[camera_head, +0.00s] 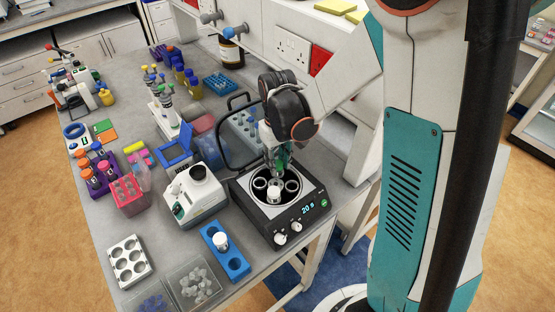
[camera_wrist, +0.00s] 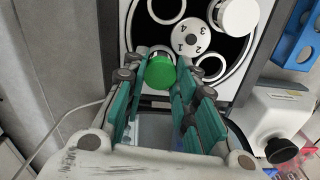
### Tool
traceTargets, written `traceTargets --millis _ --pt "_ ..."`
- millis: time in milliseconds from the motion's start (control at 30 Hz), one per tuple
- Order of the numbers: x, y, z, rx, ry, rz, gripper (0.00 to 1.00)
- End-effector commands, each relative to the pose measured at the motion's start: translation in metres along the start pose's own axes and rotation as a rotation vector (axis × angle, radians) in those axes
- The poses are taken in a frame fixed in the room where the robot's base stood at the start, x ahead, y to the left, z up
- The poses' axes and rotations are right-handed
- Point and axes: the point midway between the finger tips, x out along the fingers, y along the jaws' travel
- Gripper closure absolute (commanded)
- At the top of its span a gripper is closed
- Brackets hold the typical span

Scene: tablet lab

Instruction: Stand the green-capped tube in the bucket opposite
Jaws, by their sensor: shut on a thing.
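The green-capped tube shows as a green cap (camera_wrist: 160,72) between my fingers in the wrist view; its body is hidden below the cap. My gripper (camera_wrist: 158,88) is shut on it. The centrifuge (camera_head: 283,223) stands open, with a round rotor whose numbered hub (camera_wrist: 192,40) shows in the wrist view. A white-capped tube (camera_wrist: 238,17) stands in one bucket. The green cap is across the hub from it, over or in the opposite bucket, which is hidden; I cannot tell its depth. The other two buckets, one upper left (camera_wrist: 168,8) and one lower right (camera_wrist: 211,68), look empty.
The raised centrifuge lid (camera_head: 241,130) stands behind the rotor. A white device (camera_head: 195,195) and a blue rack (camera_head: 225,252) with a white-capped tube (camera_head: 221,240) are to the left. Tube racks and bottles crowd the back of the bench.

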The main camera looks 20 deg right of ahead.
Motion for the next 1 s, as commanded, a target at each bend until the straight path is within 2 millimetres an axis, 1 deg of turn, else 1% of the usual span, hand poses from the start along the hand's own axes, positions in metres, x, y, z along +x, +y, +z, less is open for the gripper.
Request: traceTargets --millis 167,200,267,300,600,733,867,1000 --pt "0.000 0.000 0.000 0.000 0.000 0.000 0.89" --pt "0.000 0.000 0.000 0.000 0.000 0.000 0.67" --pt "0.000 0.000 0.000 0.000 0.000 0.000 0.53" --pt "0.000 0.000 0.000 0.000 0.000 0.000 0.50" --pt "-0.001 0.000 0.000 0.000 0.000 0.000 0.50" --pt "-0.007 0.000 0.000 0.000 0.000 0.000 0.50" --pt "-0.024 0.000 0.001 0.000 0.000 0.000 0.50" --pt "-0.052 0.000 0.000 0.000 0.000 0.000 0.50"
